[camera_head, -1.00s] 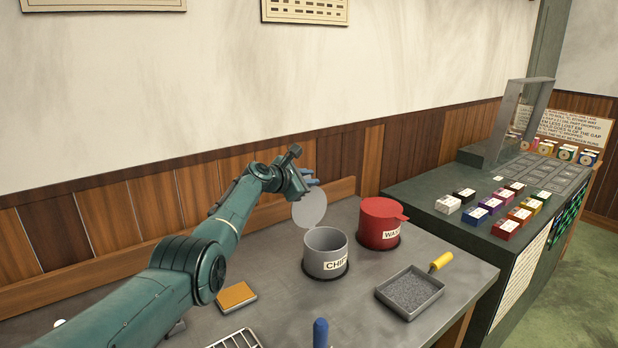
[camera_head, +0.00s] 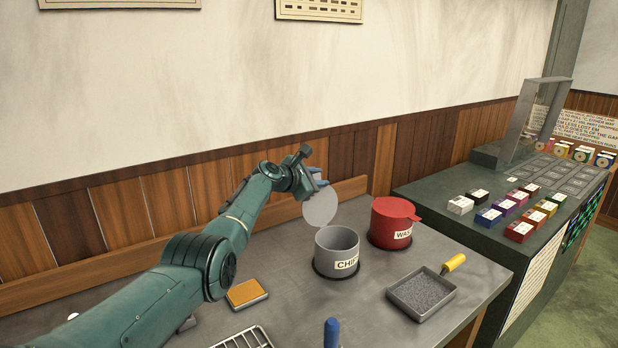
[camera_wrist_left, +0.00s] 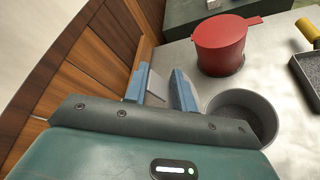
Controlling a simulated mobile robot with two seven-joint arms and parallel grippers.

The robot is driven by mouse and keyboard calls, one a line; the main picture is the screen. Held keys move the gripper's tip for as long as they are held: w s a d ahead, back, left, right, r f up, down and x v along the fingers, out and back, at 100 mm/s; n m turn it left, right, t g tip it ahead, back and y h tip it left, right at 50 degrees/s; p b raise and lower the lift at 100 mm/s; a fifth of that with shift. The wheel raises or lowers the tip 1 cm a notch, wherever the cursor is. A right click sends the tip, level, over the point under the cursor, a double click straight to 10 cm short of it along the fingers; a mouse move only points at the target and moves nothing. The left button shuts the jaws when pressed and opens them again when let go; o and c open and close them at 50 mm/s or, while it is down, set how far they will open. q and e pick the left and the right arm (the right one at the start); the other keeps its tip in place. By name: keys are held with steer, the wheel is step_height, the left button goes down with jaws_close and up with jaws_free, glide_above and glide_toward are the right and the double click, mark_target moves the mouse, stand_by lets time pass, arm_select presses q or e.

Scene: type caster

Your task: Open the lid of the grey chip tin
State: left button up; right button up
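The grey chip tin (camera_head: 337,262) stands on the grey bench, its label facing forward and its mouth uncovered. Its round lid (camera_head: 320,209) is raised, tilted up steeply at the tin's back left edge. My left gripper (camera_head: 318,180) is just behind and above the lid, partly hidden by the wrist. In the left wrist view, the two blue fingers (camera_wrist_left: 160,82) stand apart, with a pale grey piece between them that may be the lid. The open tin (camera_wrist_left: 243,112) is at the right there. I cannot see the right gripper.
A red lidded tin (camera_head: 392,228) stands close right of the chip tin. A grit-filled tray (camera_head: 422,292), a yellow-handled tool (camera_head: 453,263), an orange-topped block (camera_head: 246,293), a wire rack (camera_head: 245,340) and a blue handle (camera_head: 331,333) are nearer. A wooden backboard (camera_head: 345,190) lies behind.

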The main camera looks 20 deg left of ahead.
arm_select(q)
steer(key=shift+s+a+r+p, duration=0.2)
steer(key=shift+s+p, duration=0.4)
steer(key=shift+p, duration=0.35)
steer(key=p+v, duration=0.1)
steer(key=v, duration=1)
steer(key=shift+s+a, duration=0.2)
steer(key=shift+s, duration=0.15)
steer(key=shift+r, duration=0.1)
